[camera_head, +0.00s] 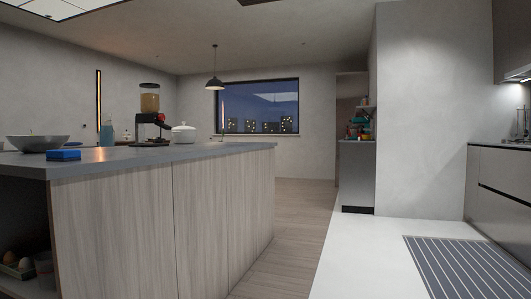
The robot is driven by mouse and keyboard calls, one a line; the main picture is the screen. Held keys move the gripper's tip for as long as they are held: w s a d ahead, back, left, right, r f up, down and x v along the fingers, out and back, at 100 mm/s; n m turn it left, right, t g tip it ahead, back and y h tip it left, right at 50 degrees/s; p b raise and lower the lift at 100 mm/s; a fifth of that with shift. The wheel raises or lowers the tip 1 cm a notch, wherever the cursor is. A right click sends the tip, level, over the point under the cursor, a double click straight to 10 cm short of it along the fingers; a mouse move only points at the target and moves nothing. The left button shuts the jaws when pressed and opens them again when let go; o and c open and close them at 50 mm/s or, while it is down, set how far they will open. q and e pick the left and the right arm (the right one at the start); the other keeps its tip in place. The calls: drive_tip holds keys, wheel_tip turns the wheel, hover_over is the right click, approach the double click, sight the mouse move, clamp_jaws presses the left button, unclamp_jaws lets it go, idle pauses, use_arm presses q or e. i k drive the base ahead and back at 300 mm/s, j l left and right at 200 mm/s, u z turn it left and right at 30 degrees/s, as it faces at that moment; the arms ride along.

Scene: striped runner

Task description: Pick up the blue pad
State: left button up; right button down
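The blue pad (64,155) lies flat on the grey top of the kitchen island (120,164), close to its near left edge. It is a small bright blue block. A grey bowl (38,143) stands just behind it and to its left. Neither of my grippers shows in the head view, so nothing is seen touching the pad.
Farther back on the island are a blue bottle (106,133), a coffee grinder (150,112) and a white lidded pot (184,134). Eggs (17,261) sit on an open shelf below. A striped runner (468,267) lies on the clear floor at right.

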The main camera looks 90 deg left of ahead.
sight(63, 155)
drive_tip(key=u, duration=4.15)
drive_tip(key=z, duration=3.45)
drive_tip(key=j+z, duration=0.15)
drive_tip(key=z, duration=0.35)
drive_tip(key=j+z, duration=0.1)
drive_tip(key=z, duration=0.4)
drive_tip(key=k+z, duration=0.15)
drive_tip(key=z, duration=0.35)
drive_tip(key=k+j+z, duration=0.1)
drive_tip(key=z, duration=0.4)
drive_tip(key=u, duration=4.95)
